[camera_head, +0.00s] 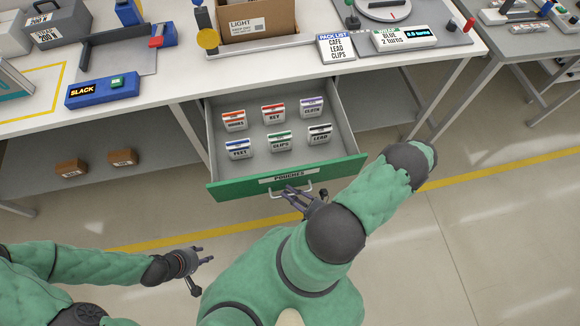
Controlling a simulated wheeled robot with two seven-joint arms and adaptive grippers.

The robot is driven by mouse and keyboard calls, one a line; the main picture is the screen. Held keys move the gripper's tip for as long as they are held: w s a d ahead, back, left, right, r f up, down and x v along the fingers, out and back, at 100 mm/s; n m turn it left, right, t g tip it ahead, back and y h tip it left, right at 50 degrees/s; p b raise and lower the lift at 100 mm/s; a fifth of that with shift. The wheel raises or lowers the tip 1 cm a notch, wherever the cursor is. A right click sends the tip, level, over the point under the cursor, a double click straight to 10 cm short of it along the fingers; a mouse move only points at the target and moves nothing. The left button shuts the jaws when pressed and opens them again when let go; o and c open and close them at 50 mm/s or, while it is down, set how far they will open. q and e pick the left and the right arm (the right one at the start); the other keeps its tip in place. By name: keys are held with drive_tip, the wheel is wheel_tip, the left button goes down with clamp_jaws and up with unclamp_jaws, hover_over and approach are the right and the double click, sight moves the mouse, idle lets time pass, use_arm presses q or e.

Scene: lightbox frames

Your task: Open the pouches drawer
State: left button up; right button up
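The pouches drawer (233,190) stands pulled out below the workbench, its green front labelled POUCHES. Several small labelled pouches lie in two rows inside, among them KEY (273,113), CLIPS (280,142) and LEAD (319,134). A pale bar handle (308,187) sits on the drawer front. My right gripper (290,195) is at this handle, its fingers overlapping it in view; I cannot tell whether they are closed on it. My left gripper (206,274) is open and empty, low over the floor to the left of the drawer front.
Two small brown boxes (72,168) lie on the lower shelf. Floor in front is clear.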

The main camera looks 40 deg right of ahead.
drive_tip(key=shift+s, duration=0.1)
idle(0.4)
drive_tip(key=v, duration=1.2)
idle(0.5)
